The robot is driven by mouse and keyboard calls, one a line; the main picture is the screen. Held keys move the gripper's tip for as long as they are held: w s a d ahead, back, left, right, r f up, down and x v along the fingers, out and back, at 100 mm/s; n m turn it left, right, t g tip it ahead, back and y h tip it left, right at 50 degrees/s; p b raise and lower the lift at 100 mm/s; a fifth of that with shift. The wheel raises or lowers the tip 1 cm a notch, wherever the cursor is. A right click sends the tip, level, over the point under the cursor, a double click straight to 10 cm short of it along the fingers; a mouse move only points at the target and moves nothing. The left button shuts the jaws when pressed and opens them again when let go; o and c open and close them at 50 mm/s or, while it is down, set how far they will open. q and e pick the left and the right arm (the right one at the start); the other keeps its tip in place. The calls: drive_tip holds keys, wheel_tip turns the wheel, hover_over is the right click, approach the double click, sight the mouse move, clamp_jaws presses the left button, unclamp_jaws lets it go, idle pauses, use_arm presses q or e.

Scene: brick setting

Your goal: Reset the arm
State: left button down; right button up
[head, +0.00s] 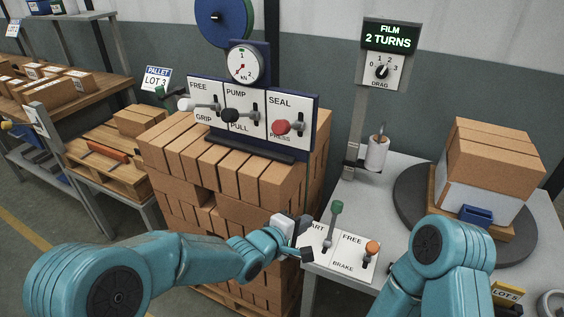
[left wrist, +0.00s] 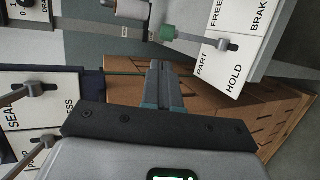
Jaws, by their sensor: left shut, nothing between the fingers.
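My left gripper (head: 304,226) is in the middle of the head view, at the end of the teal arm that comes in from the left. In the left wrist view its two fingers (left wrist: 161,72) are together with nothing between them. It is just left of the lever with the green knob (head: 337,207) and appears apart from that knob. The green knob also shows in the left wrist view (left wrist: 167,33), beyond the fingertips. My right arm (head: 440,248) comes up at the lower right, and its gripper is out of view.
A brick stack (head: 170,165) stands behind my left arm, with a lever panel (head: 250,118) above it. An orange-knobbed brake lever (head: 372,247) is right of the green one. A turntable (head: 408,200) with a wrapped box stack (head: 497,165) stands at right.

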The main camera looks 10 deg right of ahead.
use_arm(q)
drive_tip(key=w+a+f+n+y+p, duration=0.1)
drive_tip(key=a+f+n+y, duration=0.2)
drive_tip(key=a+f, duration=0.75)
drive_tip(key=s+a+f+n+g+y, duration=0.1)
drive_tip(key=s+a+f+g+y, duration=0.1)
drive_tip(key=s+a+f, duration=0.7)
drive_tip(key=s+a+f+m+g, duration=0.1)
drive_tip(key=s+m+g, duration=0.1)
drive_tip(key=s, duration=0.4)
drive_tip(key=s+a+f+m+g+y, duration=0.1)
drive_tip(key=s+a+f+m+g, duration=0.1)
drive_tip(key=s+m, duration=0.3)
drive_tip(key=s+a+f+m+g+p, duration=0.1)
drive_tip(key=s+m, duration=0.3)
drive_tip(key=s, duration=0.5)
drive_tip(key=shift+s+a+f+g+y, duration=0.25)
drive_tip(key=shift+a+f+g+y, duration=0.15)
drive_tip(key=shift+a+f+g, duration=0.35)
drive_tip(key=shift+r, duration=0.1)
